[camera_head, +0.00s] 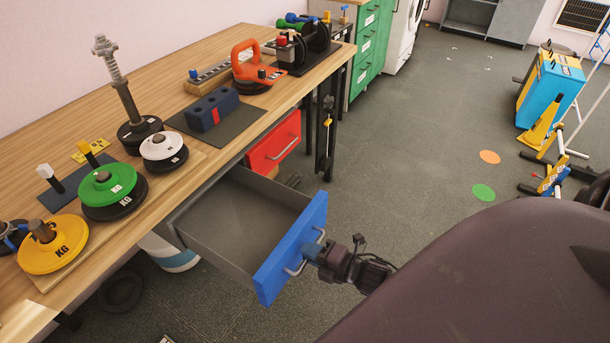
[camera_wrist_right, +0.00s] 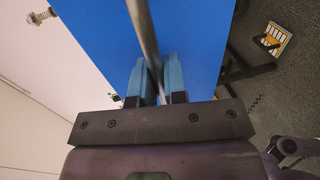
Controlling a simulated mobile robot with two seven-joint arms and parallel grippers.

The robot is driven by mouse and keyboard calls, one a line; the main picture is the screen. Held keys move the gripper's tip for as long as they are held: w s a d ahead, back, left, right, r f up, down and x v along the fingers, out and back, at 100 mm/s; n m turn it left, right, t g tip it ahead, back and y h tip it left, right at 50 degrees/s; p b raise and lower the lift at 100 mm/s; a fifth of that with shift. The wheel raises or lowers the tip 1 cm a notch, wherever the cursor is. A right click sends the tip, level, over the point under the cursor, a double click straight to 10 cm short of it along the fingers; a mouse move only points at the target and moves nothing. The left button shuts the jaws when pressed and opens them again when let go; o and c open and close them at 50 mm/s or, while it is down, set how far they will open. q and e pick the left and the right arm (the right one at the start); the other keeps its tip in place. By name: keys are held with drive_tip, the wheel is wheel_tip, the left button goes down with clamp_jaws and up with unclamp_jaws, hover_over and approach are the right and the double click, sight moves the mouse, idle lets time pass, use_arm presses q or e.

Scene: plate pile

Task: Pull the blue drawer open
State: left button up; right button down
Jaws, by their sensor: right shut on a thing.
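The blue drawer (camera_head: 292,246) stands pulled out from under the wooden table, its grey inside empty as far as I can see. A silvery bar handle (camera_head: 300,262) runs along its blue front. My right gripper (camera_head: 310,252) is at the handle, in front of the blue face. In the right wrist view, my right gripper (camera_wrist_right: 157,82) has its two fingers closed around the handle bar (camera_wrist_right: 143,32), with the blue drawer front (camera_wrist_right: 195,35) just beyond. My left gripper is not in view.
The wooden table (camera_head: 170,62) carries weight plates, including a green one (camera_head: 107,186), and an orange kettlebell-like thing (camera_head: 255,65). A red drawer (camera_head: 273,143) sits farther along beneath it. Open grey floor (camera_head: 400,150) lies to the right, with blue and yellow equipment (camera_head: 548,90) beyond.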

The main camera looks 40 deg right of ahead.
drive_tip(key=c, duration=1.2)
unclamp_jaws()
drive_tip(key=shift+s+d, duration=0.1)
drive_tip(key=shift+s, duration=0.15)
drive_tip(key=shift+p+v, duration=0.4)
drive_tip(key=shift+v, duration=4.75)
